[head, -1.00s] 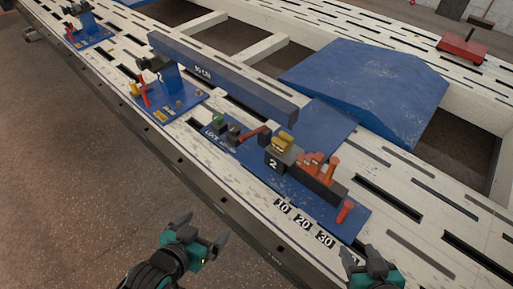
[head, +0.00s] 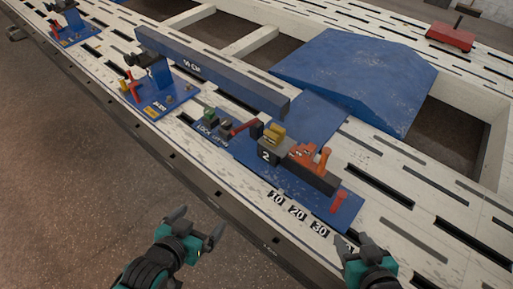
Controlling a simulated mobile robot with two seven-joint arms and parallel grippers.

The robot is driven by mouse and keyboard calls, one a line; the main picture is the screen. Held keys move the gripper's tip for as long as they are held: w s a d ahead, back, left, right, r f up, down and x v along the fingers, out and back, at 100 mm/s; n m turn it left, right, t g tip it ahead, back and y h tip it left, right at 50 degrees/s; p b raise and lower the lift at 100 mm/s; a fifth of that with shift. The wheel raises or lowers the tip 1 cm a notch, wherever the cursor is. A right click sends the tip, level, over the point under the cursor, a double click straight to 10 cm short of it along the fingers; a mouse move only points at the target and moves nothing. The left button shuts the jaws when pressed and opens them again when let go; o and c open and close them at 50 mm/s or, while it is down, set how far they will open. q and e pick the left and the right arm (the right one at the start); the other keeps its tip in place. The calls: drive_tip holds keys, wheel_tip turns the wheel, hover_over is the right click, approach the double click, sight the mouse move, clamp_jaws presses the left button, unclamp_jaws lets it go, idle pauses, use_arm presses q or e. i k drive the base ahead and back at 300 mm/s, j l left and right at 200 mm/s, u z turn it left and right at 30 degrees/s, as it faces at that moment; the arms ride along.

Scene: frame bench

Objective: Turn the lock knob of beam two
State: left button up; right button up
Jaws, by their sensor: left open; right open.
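A dark block marked 2 (head: 266,155) stands on a blue plate (head: 290,187) at the bench's near edge. A yellow knob (head: 274,131) sits on top of it, with orange handles (head: 310,155) to its right. Left of the block are a red lever (head: 243,127) and a small green part (head: 209,113) beside lettering that seems to read LOCK. Which part is the lock knob is not certain. My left gripper (head: 197,225) is open and empty, in front of the bench edge. My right gripper (head: 354,243) is open and empty, below the plate's right end. Neither touches the parts.
A long blue-grey beam (head: 215,75) lies behind the block. A blue ramp (head: 355,75) is beyond it. Another blue station (head: 160,95) stands to the left, a further one (head: 72,28) at far left. A red plate (head: 451,38) is at back right. Open floor lies in front.

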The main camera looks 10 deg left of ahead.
sight(209, 111)
drive_tip(key=j+z, duration=0.1)
drive_tip(key=z, duration=0.6)
drive_tip(key=j+z, duration=0.85)
drive_tip(key=j, duration=0.25)
drive_tip(key=k+j+z, duration=0.2)
drive_tip(key=j, duration=0.2)
drive_tip(key=k+j, duration=0.1)
drive_tip(key=j, duration=0.3)
drive_tip(key=k+j, duration=0.1)
drive_tip(key=j, duration=0.35)
drive_tip(key=k+j+z, duration=0.1)
drive_tip(key=j, duration=0.3)
drive_tip(key=k+j, duration=0.1)
drive_tip(key=j, duration=0.3)
drive_tip(key=k+j, duration=0.15)
drive_tip(key=j, duration=0.25)
drive_tip(key=z, duration=0.05)
